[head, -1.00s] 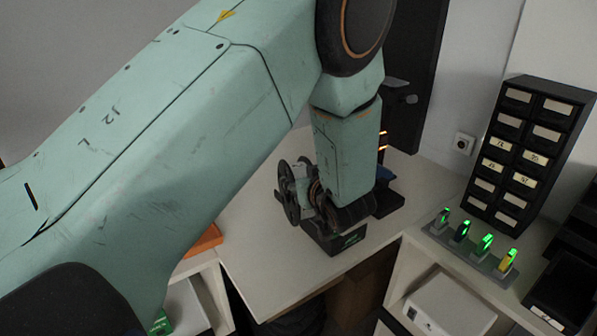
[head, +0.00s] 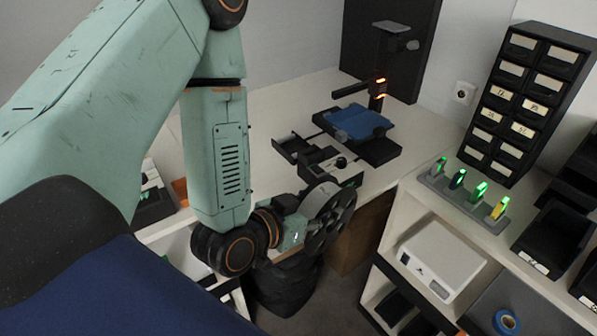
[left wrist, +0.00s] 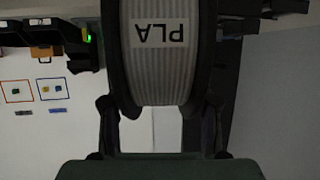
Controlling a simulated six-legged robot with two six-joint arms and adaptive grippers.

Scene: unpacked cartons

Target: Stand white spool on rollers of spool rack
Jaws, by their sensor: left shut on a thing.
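The white spool (head: 328,215) has dark flanges and white winding. In the left wrist view the spool (left wrist: 165,88) fills the top middle, with an upside-down PLA label. My left gripper (head: 293,232) is shut on it and holds it in front of the table's front edge, flanges upright. In the left wrist view the fingers (left wrist: 160,120) lie at the spool's two sides. A low black stand, apparently the spool rack (head: 343,168), is on the table just behind the spool. Its rollers cannot be made out clearly. My right gripper is out of view.
A black machine with a blue plate (head: 360,122) stands farther back on the white table (head: 425,137). At right are a black drawer cabinet (head: 525,105), a grey holder with green-lit items (head: 462,198) and a white box (head: 442,258) on the shelf below.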

